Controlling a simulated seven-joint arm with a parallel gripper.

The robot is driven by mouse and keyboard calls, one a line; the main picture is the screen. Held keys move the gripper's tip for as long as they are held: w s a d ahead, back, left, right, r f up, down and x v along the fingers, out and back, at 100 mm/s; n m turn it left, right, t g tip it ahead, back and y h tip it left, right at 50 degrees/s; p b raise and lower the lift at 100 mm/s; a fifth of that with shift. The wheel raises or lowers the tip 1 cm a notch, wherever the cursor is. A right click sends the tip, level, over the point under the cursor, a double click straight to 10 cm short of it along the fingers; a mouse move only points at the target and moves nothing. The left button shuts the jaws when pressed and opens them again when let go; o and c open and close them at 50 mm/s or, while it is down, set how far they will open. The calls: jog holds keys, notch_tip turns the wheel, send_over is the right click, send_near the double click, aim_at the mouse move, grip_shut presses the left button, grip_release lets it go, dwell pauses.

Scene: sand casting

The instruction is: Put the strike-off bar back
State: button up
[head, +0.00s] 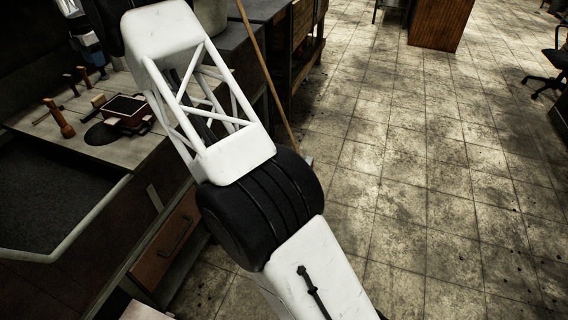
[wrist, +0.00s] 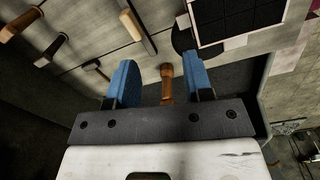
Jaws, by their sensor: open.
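In the wrist view my gripper (wrist: 161,62) is open, its two blue fingers spread apart with nothing clasped. A wooden-handled tool (wrist: 167,84) shows in the gap between the fingers; I cannot tell how far below them it is.
The bench (head: 100,155) holds a red-framed moulding box (head: 126,110), a dark round disc (head: 101,134) and a wooden-handled tool (head: 58,118). A dark recessed bin (head: 50,205) with a pale rim lies in front. Open tiled floor (head: 420,170) is at right.

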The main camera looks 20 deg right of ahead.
jog(key=s+d+r+m, duration=0.45)
jog(key=s+d, duration=0.35)
jog(key=s, duration=0.4)
jog(key=s+d+r+m+t, duration=0.1)
jog(key=s+d+r+m, duration=0.4)
jog(key=s+d, duration=0.5)
jog(key=s+d+r+m, duration=0.3)
jog(key=s+d+r, duration=0.35)
jog(key=s, duration=0.65)
jog(key=s+d+f+m, duration=0.4)
jog(key=s, duration=0.9)
jog(key=s+d+f+m+t, duration=0.1)
jog(key=s+d+f+m, duration=0.3)
jog(key=s, duration=1)
jog(key=s+d+f+m, duration=0.4)
jog(key=s+f, duration=0.1)
jog(key=s, duration=0.9)
jog(key=shift+f, duration=0.4)
